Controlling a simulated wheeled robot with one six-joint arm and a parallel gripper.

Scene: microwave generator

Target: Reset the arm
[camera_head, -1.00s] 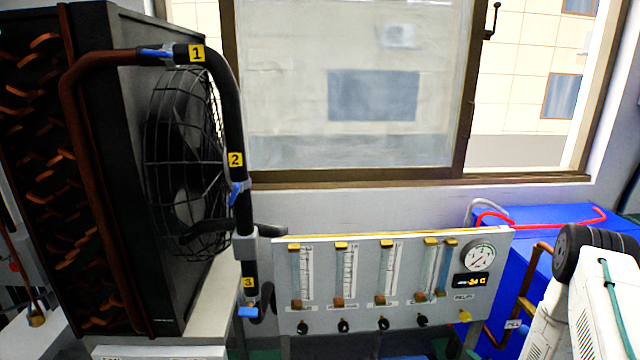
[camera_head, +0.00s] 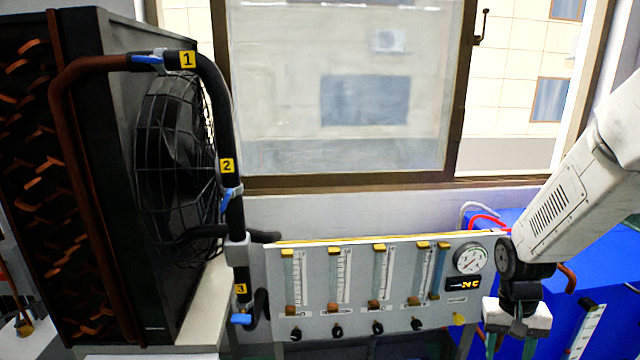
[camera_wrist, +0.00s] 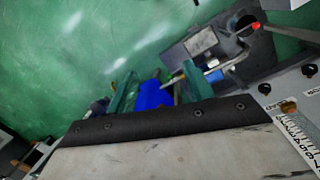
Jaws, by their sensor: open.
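My arm reaches in from the right in the head view, its white link angled down to a black wrist joint. My gripper (camera_head: 511,343) hangs below the joint, pointing down, in front of the right end of the flowmeter panel. Its fingertips run to the bottom edge of that view. In the wrist view, two greenish fingers of my gripper (camera_wrist: 158,90) stand apart. A blue object shows between or beyond them; I cannot tell the distance. The gripper is open and I see nothing held in it.
The grey flowmeter panel (camera_head: 350,322) has several tubes, knobs and a round gauge (camera_head: 470,259). A blue cabinet (camera_head: 590,255) stands at right. A black fan unit (camera_head: 178,160) and a numbered pipe (camera_head: 232,200) stand left. Green floor (camera_wrist: 60,50) shows in the wrist view.

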